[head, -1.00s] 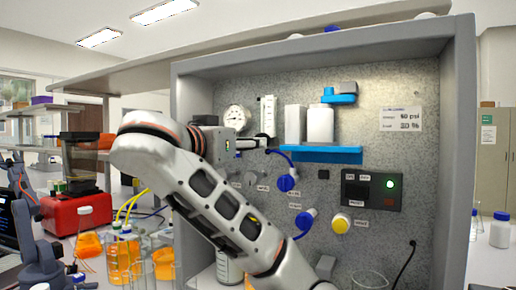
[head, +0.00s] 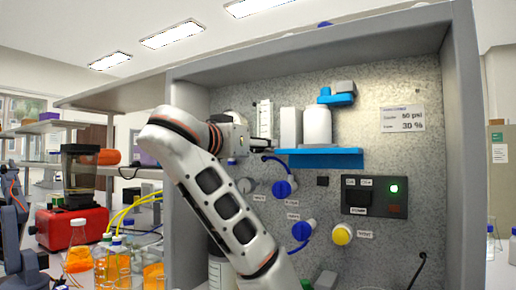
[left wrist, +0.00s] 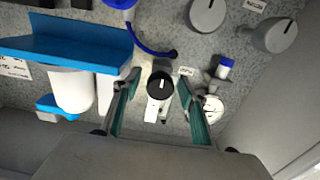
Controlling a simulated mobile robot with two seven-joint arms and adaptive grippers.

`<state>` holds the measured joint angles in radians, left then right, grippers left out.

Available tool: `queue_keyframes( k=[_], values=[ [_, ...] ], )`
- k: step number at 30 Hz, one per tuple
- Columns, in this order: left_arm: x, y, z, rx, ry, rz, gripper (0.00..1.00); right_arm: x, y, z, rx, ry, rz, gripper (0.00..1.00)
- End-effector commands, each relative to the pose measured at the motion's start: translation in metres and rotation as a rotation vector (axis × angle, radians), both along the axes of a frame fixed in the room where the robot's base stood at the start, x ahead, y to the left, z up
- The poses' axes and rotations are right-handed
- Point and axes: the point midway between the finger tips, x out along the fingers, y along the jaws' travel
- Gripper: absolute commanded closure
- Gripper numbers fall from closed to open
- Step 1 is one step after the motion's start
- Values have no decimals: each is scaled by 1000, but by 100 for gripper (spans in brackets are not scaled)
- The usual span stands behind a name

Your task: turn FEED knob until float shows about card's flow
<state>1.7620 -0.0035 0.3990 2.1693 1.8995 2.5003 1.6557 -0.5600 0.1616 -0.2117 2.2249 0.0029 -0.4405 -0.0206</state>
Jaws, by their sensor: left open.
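In the left wrist view, a black round knob (left wrist: 160,85) with a white pointer line sits at the end of the white flow tube (left wrist: 153,113). My left gripper (left wrist: 157,79) is open, with one finger on each side of this knob; I cannot tell whether they touch it. A small label (left wrist: 186,71) beside it is too small to read. In the head view, the flow tube (head: 264,117) stands upright above my left gripper (head: 264,146), which hides the knob. The float cannot be made out. The white card (head: 402,118) shows "30 %" on its lower line. My right gripper is out of view.
A blue shelf (head: 320,158) with white housings is close right of the gripper. Blue valve handles (head: 284,188), a yellow knob (head: 342,234) and a switch box (head: 373,196) with a lit green lamp are lower on the panel. A round gauge (left wrist: 212,108) is close beside one finger.

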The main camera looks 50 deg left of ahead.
Motion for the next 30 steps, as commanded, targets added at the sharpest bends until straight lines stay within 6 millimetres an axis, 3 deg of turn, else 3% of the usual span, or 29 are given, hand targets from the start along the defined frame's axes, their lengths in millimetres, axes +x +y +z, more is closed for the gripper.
queue_keyframes(
  k=[1, 5, 6, 17, 30],
  values=[
    [0, 0, 0, 0, 0, 0, 60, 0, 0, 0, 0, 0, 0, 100],
    [0, 0, 0, 0, 1, 0, 94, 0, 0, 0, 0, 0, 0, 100],
    [0, 0, 0, 0, 1, 0, 96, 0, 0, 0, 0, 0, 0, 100],
    [0, 0, -1, 35, 13, -1, 96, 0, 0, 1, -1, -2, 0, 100],
    [-1, -1, 0, 336, 108, -2, 96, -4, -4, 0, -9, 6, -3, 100]
  ],
)
